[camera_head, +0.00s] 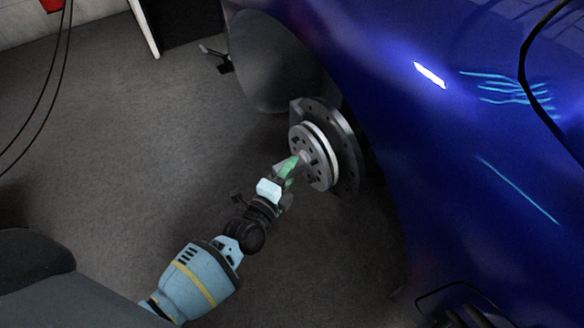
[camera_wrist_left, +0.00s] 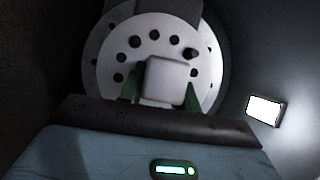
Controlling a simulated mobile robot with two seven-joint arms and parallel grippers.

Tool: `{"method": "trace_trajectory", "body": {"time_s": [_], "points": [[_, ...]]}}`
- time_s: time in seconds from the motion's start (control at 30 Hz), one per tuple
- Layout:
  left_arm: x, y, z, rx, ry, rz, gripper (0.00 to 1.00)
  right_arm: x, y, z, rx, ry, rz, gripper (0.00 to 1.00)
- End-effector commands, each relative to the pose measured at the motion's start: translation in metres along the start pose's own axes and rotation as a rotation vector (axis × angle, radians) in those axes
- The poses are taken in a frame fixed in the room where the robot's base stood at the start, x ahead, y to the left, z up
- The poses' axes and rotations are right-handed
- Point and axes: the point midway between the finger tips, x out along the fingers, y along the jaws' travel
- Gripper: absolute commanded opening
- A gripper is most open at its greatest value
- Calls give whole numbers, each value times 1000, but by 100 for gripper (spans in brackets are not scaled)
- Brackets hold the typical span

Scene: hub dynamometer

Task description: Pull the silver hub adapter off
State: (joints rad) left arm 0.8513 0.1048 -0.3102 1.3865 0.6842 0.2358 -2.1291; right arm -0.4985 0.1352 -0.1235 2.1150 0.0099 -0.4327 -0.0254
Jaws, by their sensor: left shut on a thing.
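The silver hub adapter (camera_head: 316,152) is a round disc with a ring of holes, in front of the dark brake disc (camera_head: 346,140) in the wheel arch of the blue car. In the left wrist view the adapter (camera_wrist_left: 117,48) faces the camera, with a pale block-like centre piece (camera_wrist_left: 167,80) sticking out. My left gripper (camera_head: 292,165) reaches up to the adapter's middle. Its green fingers (camera_wrist_left: 160,92) are on both sides of the centre piece and shut on it. I cannot tell whether the adapter touches the brake disc. My right gripper is not in view.
The blue car body (camera_head: 440,120) fills the right side, close to the adapter. Dark cables (camera_head: 52,85) hang at the upper left. A dark cable or tool (camera_head: 465,305) is at the lower right. The grey floor (camera_head: 130,130) at left is mostly clear.

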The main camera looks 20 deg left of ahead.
Motion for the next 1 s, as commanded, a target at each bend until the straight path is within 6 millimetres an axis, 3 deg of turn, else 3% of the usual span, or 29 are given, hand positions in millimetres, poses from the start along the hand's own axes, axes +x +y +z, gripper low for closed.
{"method": "trace_trajectory", "body": {"time_s": [1.0], "points": [[-25, -5, 15, 0, -1, -8, 0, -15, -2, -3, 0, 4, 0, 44]]}}
